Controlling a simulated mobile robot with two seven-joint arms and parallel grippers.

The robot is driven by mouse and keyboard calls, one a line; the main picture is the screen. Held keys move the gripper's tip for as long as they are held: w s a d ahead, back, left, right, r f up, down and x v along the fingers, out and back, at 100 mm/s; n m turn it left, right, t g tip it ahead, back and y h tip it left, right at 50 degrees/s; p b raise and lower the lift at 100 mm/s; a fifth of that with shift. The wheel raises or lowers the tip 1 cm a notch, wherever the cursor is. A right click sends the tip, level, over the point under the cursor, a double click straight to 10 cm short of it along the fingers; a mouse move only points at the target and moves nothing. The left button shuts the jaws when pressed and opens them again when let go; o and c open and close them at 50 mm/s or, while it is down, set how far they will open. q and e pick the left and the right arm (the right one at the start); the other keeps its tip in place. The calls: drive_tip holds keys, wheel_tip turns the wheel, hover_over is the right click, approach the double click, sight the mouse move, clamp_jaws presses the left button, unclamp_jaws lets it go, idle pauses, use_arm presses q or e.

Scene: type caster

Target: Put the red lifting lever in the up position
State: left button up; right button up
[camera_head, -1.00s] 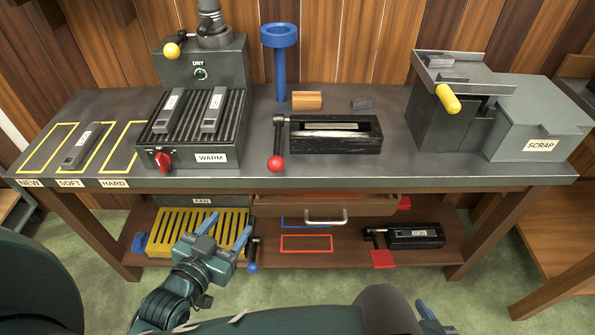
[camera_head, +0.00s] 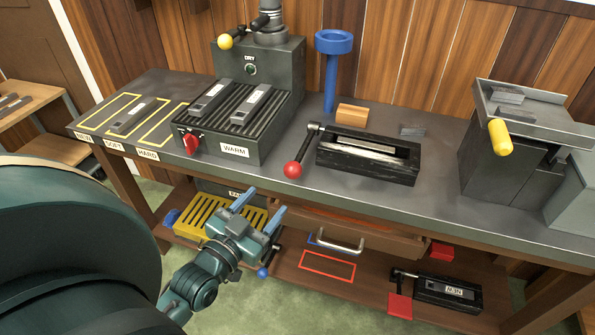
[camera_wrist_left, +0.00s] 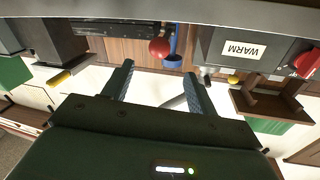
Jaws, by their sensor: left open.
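The lifting lever is a dark rod with a red ball knob (camera_head: 292,170) on the left end of the black mould (camera_head: 370,158) on the bench top. Its rod slants from the mould down to the knob near the bench's front edge. My left gripper (camera_head: 258,208) is open and empty, below and left of the knob, in front of the lower shelf and apart from the lever. In the left wrist view, which looks upside down, the red knob (camera_wrist_left: 160,47) shows beyond the open fingers. My right gripper is not in view.
The bench's front edge (camera_head: 400,212) and a drawer with a metal handle (camera_head: 338,243) lie near the gripper. A warmer (camera_head: 225,120) stands left of the lever, a blue funnel stand (camera_head: 331,85) behind. A second black mould (camera_head: 447,291) is on the lower shelf.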

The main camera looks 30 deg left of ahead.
sight(288, 176)
use_arm(q)
drive_tip(key=w, duration=1.2)
drive_tip(key=shift+a, duration=0.2)
drive_tip(key=shift+c, duration=0.5)
clamp_jaws()
